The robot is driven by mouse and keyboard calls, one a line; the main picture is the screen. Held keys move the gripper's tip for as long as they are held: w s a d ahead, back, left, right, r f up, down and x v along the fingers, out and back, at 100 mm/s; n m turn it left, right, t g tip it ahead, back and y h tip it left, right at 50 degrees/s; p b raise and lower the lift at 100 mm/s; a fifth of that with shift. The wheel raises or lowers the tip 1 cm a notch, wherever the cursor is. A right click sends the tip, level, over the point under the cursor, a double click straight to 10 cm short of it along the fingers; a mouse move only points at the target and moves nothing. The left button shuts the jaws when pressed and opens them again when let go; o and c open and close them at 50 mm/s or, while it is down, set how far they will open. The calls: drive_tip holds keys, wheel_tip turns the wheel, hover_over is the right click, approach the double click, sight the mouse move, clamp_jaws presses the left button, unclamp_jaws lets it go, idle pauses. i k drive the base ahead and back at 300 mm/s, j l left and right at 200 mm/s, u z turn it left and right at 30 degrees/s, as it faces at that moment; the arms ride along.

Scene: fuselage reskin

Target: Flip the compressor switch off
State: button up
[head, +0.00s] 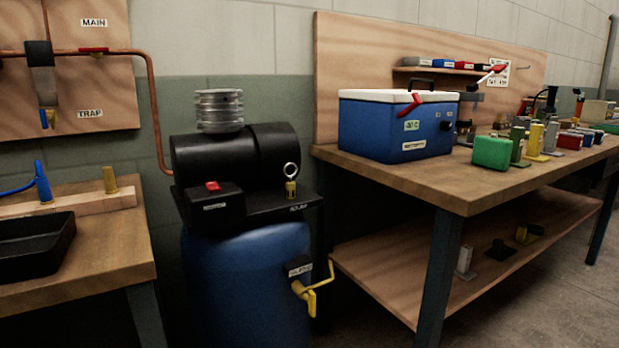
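The compressor stands between two benches. It has a blue tank (245,280) with a black motor (235,152) and a ribbed silver cylinder (219,111) on top. A black switch box (214,207) sits at the front left of its top plate. A small red switch (213,186) is on top of that box. I cannot tell from this view whether the switch is on or off. The box's label is too small to read. My gripper is not in view.
A ring-topped brass valve (291,182) stands right of the switch box. A yellow drain handle (313,290) sticks out from the tank's front. The left bench (105,245) and right bench (455,190) flank the compressor. A blue cooler (395,130) stands on the right bench.

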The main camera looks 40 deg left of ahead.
sight(211, 187)
drive_tip(key=u, duration=2.1)
